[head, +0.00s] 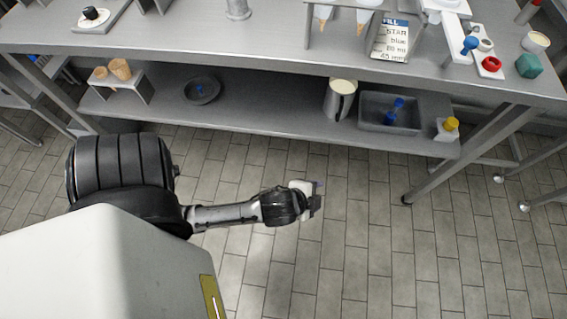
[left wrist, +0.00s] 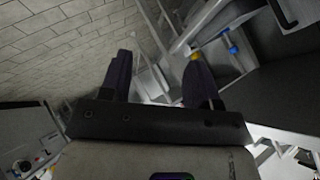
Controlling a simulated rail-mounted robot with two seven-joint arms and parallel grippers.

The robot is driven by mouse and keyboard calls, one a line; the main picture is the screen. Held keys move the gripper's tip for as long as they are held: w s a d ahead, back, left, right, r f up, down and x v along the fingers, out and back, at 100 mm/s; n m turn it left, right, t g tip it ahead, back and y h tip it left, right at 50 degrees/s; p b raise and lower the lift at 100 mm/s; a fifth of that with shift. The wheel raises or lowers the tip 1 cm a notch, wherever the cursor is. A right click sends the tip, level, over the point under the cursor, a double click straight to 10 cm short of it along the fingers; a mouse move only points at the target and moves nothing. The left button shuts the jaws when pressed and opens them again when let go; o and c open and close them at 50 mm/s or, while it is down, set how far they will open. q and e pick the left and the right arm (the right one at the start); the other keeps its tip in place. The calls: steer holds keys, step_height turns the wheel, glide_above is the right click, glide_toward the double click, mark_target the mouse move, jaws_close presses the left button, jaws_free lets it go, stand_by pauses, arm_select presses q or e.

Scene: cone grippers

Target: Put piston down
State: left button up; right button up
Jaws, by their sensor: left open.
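My left gripper (head: 317,198) is out over the tiled floor in front of the bench, below the lower shelf's front edge in the head view. In the left wrist view its two dark fingers (left wrist: 160,72) stand apart with nothing held between them. I cannot tell which object is the piston. Blue knobbed pieces lie in a grey tray (head: 404,137) on the lower shelf, and another blue knobbed piece (head: 470,45) stands on the bench top at the right. My right gripper is not in view.
The lower shelf holds a metal jug (head: 340,101), a dark bowl (head: 202,90) and a cone stand (head: 118,87). Shelf space between bowl and jug is clear.

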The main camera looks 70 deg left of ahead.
arm_select(q)
steer(key=s+d+f+n+g+h, duration=0.2)
steer(key=s+n+g, duration=0.3)
steer(key=s, duration=0.6)
steer(key=shift+s+d+f+h, duration=0.15)
steer(key=shift+d+h, duration=0.05)
steer(key=shift+h, duration=0.1)
